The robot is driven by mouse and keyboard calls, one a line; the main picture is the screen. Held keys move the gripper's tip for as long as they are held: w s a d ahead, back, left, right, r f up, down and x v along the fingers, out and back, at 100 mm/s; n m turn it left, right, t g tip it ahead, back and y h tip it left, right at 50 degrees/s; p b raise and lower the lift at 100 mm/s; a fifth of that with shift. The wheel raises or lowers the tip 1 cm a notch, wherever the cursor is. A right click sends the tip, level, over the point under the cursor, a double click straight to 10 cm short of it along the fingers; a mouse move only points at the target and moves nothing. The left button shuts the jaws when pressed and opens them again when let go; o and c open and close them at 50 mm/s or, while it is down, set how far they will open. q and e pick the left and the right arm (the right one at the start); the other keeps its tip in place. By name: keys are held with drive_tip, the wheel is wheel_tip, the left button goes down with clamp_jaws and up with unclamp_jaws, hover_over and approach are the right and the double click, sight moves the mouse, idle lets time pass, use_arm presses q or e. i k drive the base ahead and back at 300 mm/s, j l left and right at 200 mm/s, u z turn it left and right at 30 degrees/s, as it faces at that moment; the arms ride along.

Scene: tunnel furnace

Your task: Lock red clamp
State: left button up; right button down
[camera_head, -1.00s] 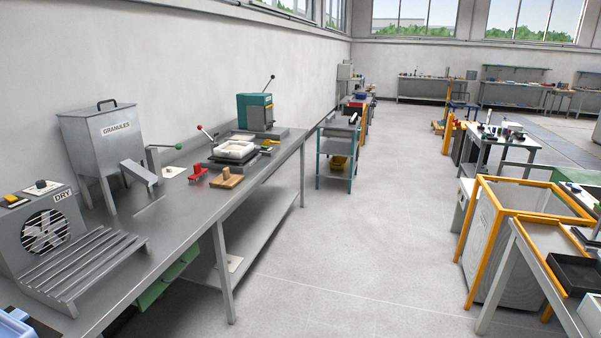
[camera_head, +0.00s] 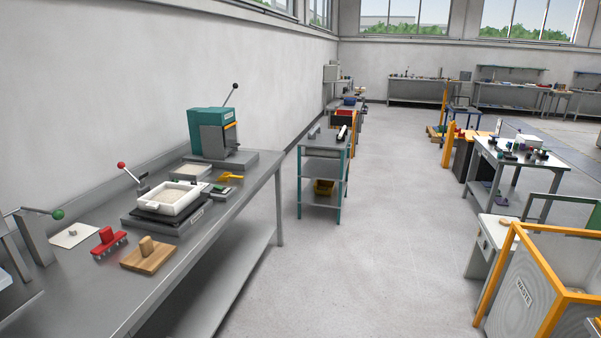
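A lever with a red ball knob (camera_head: 121,165) stands at the back left corner of a dark base plate (camera_head: 150,222) on the long grey bench; it looks like the red clamp, its arm tilted up to the left. A white square frame (camera_head: 168,198) filled with pale material sits on that plate, beside the lever. Whether the clamp touches the frame cannot be made out. Neither of my grippers shows in the head view.
On the bench (camera_head: 92,290) are a red comb-like tool (camera_head: 109,241), a wooden block with a knob (camera_head: 147,255), a green-knobbed lever (camera_head: 57,214) and a teal press (camera_head: 212,132). A shelf cart (camera_head: 322,178) stands beyond.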

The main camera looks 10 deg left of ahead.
sight(121, 165)
drive_tip(key=i+u, duration=0.35)
drive_tip(key=i+l+u, duration=0.2)
drive_tip(key=i+u, duration=0.15)
drive_tip(key=i+l+u, duration=0.45)
drive_tip(key=i+u, duration=0.15)
drive_tip(key=u, duration=0.2)
drive_tip(key=i+l+u, duration=0.15)
drive_tip(key=u, duration=0.3)
drive_tip(key=i+l+u, duration=0.3)
drive_tip(key=u, duration=0.15)
drive_tip(key=i+l+u, duration=0.15)
drive_tip(key=l+u, duration=0.15)
drive_tip(key=u, duration=0.15)
drive_tip(key=i+l+u, duration=0.1)
drive_tip(key=l+u, duration=0.2)
drive_tip(key=u, duration=0.2)
